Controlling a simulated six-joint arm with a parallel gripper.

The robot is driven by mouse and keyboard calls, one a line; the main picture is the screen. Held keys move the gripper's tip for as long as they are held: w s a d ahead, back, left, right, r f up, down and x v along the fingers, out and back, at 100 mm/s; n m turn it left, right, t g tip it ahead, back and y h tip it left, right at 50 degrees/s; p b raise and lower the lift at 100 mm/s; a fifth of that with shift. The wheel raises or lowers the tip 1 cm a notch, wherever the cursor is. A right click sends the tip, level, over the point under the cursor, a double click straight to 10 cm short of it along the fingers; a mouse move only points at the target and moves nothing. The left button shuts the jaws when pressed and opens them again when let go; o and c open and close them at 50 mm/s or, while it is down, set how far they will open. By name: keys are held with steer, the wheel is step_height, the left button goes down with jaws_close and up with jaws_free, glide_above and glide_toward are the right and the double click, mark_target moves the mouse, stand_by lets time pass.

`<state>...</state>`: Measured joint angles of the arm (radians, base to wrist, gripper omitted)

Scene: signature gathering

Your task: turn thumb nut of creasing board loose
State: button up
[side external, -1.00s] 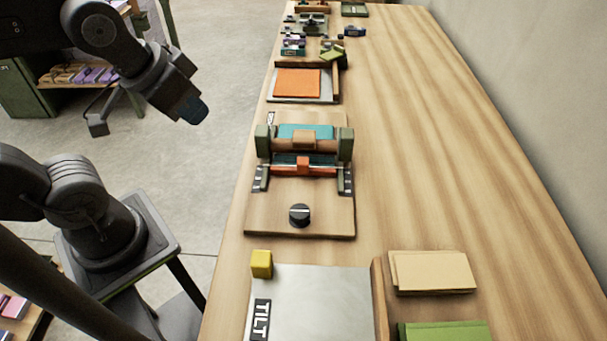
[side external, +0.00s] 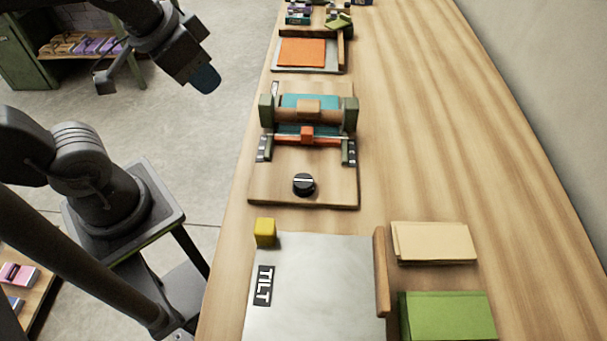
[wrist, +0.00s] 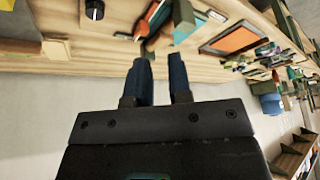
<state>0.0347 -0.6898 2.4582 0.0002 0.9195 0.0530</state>
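The creasing board (side external: 270,190) is a wooden board on the bench with a tan-and-teal roller, green side posts and an orange-red crossbar. A black round knob with a white line across it, which looks like the thumb nut (side external: 304,184), sits on its near part. The knob also shows at the top of the wrist view (wrist: 95,9). My gripper (side external: 206,79) hangs left of the bench, well apart from the board and above the floor. In the wrist view my gripper (wrist: 160,62) has its two dark blue fingers apart with nothing between them.
A grey TILT plate (side external: 330,290) with a yellow block (side external: 265,233) at its corner lies nearer. Beige sheets (side external: 433,242) and a green stack (side external: 447,315) lie right of it. An orange pad (side external: 302,52) sits beyond the board. The bench's right side is bare.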

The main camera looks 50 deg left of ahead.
mark_target(303, 180)
steer(key=o, duration=0.4)
steer(key=w+d+m+g, duration=0.1)
steer(key=d+m, duration=0.1)
steer(key=w+d+m, duration=0.2)
steer(key=w+d+m+g, duration=0.1)
steer(key=d+m, duration=0.1)
steer(key=shift+w+f+g, duration=0.15)
steer(key=shift+w+g, duration=0.1)
steer(key=shift+g, duration=0.05)
steer(key=o, duration=0.4)
steer(key=w+d+f+m+g, duration=0.1)
steer(key=d+m, duration=0.1)
steer(key=w+d+f+m, duration=0.1)
steer(key=d+m, duration=0.1)
steer(key=d, duration=0.1)
steer(key=w+d+f+m+g, duration=0.1)
steer(key=d+m, duration=0.1)
steer(key=shift+d+f+g, duration=0.1)
steer(key=shift+d+g, duration=0.2)
steer(key=shift+d, duration=0.05)
step_height(303, 180, down, 14)
steer(key=shift+r, duration=0.1)
steer(key=c, duration=0.9)
